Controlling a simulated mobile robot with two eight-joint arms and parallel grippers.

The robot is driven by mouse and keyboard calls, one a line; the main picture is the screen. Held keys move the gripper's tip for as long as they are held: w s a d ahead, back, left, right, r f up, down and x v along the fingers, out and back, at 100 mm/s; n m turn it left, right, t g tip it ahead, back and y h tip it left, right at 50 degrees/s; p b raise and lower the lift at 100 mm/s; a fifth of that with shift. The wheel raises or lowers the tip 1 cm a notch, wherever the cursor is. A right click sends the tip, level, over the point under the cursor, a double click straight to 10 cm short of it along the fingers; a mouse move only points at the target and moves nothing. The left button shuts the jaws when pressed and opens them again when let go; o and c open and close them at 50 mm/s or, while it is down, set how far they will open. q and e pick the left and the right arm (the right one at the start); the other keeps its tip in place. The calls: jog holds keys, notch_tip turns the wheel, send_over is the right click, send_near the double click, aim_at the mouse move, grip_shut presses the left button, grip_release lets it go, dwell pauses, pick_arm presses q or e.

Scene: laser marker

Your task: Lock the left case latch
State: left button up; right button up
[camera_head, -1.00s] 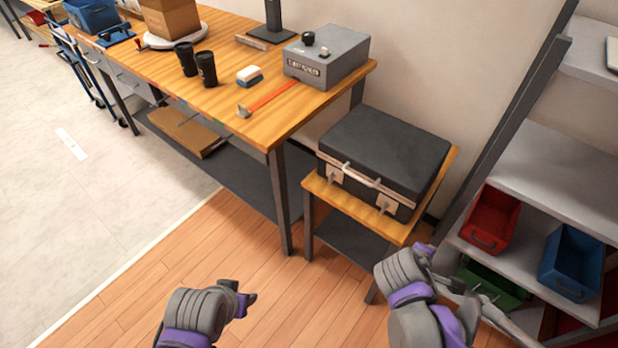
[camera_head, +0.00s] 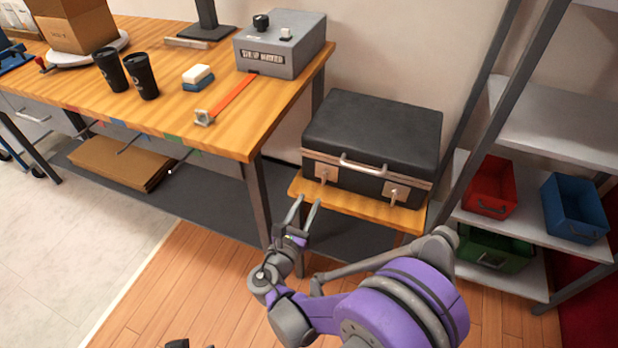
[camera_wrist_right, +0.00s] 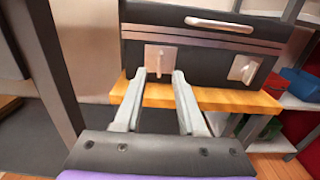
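The black case (camera_head: 375,130) lies closed on a small wooden stand, with its pale handle (camera_head: 363,165) facing me. Its left latch (camera_head: 325,173) is a metal plate with a small lever; it also shows in the right wrist view (camera_wrist_right: 161,58). I cannot tell for sure whether the lever is locked. The right latch (camera_head: 396,192) sits on the same front face. My right gripper (camera_head: 308,203) is open and empty, below and slightly left of the left latch in the head view. In the right wrist view its fingertips (camera_wrist_right: 160,75) point at the latch's lower edge, apparently without touching.
The wooden stand (camera_head: 350,204) has a narrow free strip in front of the case. The workbench (camera_head: 165,75) with a grey control box (camera_head: 280,52) stands at left, its leg (camera_head: 256,203) near my right gripper. A shelf rack (camera_head: 550,130) with coloured bins is at right.

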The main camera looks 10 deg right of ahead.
aim_at(323, 174)
jog(key=b+x, duration=0.1)
jog(key=x, duration=0.9)
jog(key=shift+w+d, duration=0.25)
jog(key=shift+d, duration=0.1)
grip_shut()
